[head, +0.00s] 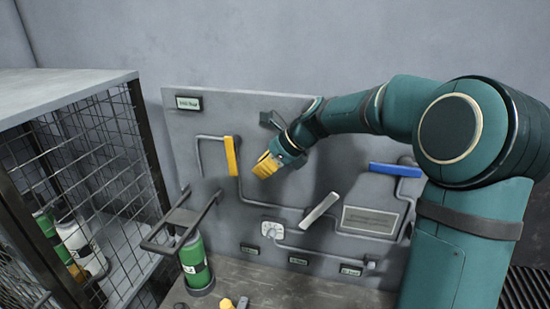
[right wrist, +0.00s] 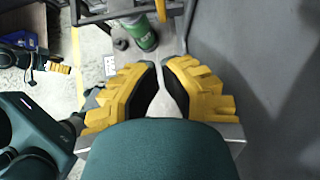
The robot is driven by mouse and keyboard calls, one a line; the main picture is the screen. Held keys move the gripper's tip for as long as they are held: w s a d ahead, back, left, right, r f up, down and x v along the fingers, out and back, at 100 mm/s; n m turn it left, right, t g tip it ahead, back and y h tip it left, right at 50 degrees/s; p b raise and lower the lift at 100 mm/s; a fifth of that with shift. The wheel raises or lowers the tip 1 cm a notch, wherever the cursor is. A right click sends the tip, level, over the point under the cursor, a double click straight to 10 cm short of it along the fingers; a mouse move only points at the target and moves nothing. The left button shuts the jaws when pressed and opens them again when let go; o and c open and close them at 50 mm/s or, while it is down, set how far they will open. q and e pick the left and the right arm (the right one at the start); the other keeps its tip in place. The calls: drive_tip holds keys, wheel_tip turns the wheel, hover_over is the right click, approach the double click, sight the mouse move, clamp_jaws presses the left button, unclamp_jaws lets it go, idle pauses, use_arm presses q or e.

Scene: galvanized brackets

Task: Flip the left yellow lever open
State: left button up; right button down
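The left yellow lever (head: 231,155) is on the upper left of the grey panel in the head view. It stands nearly upright, where pipes meet. My right gripper (head: 262,166) is just right of it, with a small gap seen between them. In the right wrist view my right gripper (right wrist: 159,66) has its yellow fingers drawn close together, with a narrow gap and nothing between them. A yellow piece (right wrist: 161,10) at the top edge there may be the lever's end. What looks like my left gripper (right wrist: 60,68) shows small at the left of the right wrist view; its fingers are unclear.
A blue lever (head: 395,169) and a pale lever (head: 320,209) are farther right on the panel (head: 300,110). A dark bar frame (head: 180,218) juts out at lower left, above a green bottle (head: 196,264). A mesh cage (head: 85,150) stands on the left.

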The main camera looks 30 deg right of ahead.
sight(234, 154)
drive_tip(key=w+a, duration=0.1)
drive_tip(key=w, duration=0.1)
drive_tip(key=w+a+f, duration=0.1)
drive_tip(key=a, duration=0.1)
drive_tip(key=shift+w+a+f, duration=0.2)
drive_tip(key=shift+w, duration=0.2)
drive_tip(key=shift+w+a+f+p, duration=0.1)
drive_tip(key=shift+w+a+p, duration=0.3)
drive_tip(key=shift+p, duration=0.55)
